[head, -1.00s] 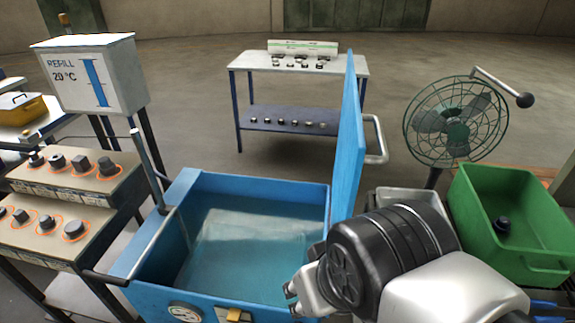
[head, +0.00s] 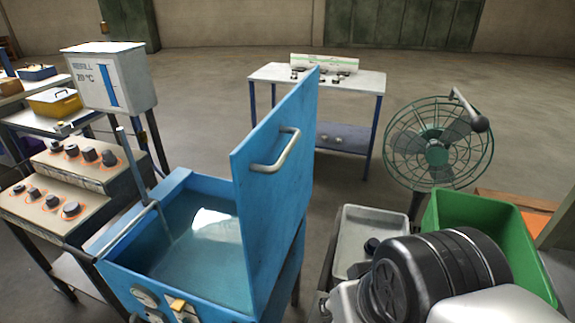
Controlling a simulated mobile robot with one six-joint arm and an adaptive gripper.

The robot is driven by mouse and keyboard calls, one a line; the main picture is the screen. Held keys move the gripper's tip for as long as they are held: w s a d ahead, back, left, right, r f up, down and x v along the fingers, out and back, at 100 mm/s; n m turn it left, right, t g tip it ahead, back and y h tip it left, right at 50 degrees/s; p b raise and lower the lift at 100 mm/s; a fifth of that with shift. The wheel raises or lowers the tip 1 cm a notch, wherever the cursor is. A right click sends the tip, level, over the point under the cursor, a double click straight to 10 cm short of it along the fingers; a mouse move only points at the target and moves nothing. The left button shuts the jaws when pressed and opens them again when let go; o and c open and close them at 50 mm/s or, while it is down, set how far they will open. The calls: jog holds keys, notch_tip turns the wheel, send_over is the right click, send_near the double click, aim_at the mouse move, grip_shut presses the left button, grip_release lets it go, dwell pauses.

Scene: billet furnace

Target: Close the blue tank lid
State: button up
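The blue tank (head: 180,179) stands left of centre in the head view, with water in it. Its blue lid (head: 262,200) stands upright on the tank's right side, open, and hides part of the tank. My gripper's fingers are not visible in this view.
A grey tray (head: 350,240) and a green bin (head: 480,225) stand at the right, around my arm. A green fan (head: 437,150) is behind them. A control desk (head: 85,180) and refill box (head: 110,80) are at the left. A white table (head: 362,80) stands behind.

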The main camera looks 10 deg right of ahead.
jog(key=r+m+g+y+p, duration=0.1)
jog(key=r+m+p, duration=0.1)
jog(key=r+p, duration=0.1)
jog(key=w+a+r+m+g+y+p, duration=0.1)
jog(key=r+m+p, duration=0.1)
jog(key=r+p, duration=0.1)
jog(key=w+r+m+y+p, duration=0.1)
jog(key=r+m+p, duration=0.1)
jog(key=p, duration=0.2)
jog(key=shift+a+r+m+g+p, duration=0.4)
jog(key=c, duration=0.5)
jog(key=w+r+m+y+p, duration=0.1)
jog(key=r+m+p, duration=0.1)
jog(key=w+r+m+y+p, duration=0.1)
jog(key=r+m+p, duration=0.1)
jog(key=p, duration=0.1)
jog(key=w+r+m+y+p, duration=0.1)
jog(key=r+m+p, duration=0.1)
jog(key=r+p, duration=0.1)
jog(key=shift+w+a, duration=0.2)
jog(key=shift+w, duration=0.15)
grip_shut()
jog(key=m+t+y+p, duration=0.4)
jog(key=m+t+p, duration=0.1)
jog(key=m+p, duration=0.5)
send_near(261, 142)
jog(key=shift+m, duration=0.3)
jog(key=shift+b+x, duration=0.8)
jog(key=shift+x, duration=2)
